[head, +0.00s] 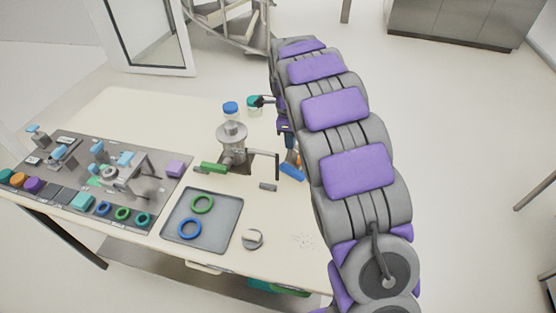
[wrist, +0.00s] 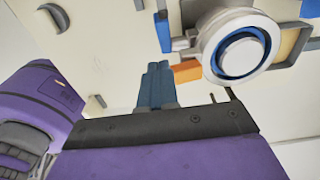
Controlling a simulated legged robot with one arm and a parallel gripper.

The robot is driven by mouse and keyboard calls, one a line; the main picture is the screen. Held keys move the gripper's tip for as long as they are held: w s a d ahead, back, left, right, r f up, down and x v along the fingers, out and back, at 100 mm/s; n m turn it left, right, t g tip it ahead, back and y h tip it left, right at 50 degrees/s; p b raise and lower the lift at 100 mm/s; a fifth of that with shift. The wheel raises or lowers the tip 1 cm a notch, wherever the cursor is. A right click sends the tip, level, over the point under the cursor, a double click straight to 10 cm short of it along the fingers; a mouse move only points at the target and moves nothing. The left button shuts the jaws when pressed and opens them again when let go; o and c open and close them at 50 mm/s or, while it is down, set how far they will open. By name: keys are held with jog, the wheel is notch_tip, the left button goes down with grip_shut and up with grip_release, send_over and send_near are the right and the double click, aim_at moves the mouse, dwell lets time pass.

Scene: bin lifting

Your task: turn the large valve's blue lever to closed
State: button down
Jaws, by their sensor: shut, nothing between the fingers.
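A metal valve assembly (head: 232,145) stands upright on the table in the head view. A green lever (head: 213,167) is on its left side, and a blue lever (head: 291,172) lies to its right, slanting down to the right. My gripper (head: 291,147) is just above the blue lever, partly hidden by my arm; I cannot tell whether it touches the lever. In the wrist view my gripper's blue fingers (wrist: 156,72) are together and empty. A blue bar (wrist: 163,31), likely the lever, shows beyond the tips, beside a round metal part with a blue ring (wrist: 240,48).
A grey tray (head: 222,237) holds a green ring (head: 202,204) and a blue ring (head: 190,228). A grey board (head: 60,180) with several parts fills the table's left. A small round metal piece (head: 252,239) lies right of the tray. A small orange part (wrist: 187,71) is near my fingers.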

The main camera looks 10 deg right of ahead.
aim_at(284, 166)
jog(key=f, duration=0.3)
jog(key=f+b, duration=0.1)
jog(key=f, duration=0.2)
jog(key=f+b, duration=0.1)
jog(key=f, duration=0.2)
jog(key=shift+s+d+f, duration=0.15)
jog(key=shift+d+f, duration=0.15)
jog(key=shift+f, duration=0.1)
jog(key=shift+w+a+h+p, duration=0.25)
jog(key=shift+h+p, duration=0.15)
jog(key=shift+p, duration=0.1)
jog(key=shift+a+f+g, duration=0.1)
jog(key=shift+a+g, duration=0.15)
jog(key=shift+g, duration=0.05)
jog(key=shift+w+a+f+p, duration=0.25)
jog(key=shift+a+f+p, duration=0.15)
jog(key=shift+a+f, duration=0.3)
jog(key=shift+d+r, duration=0.1)
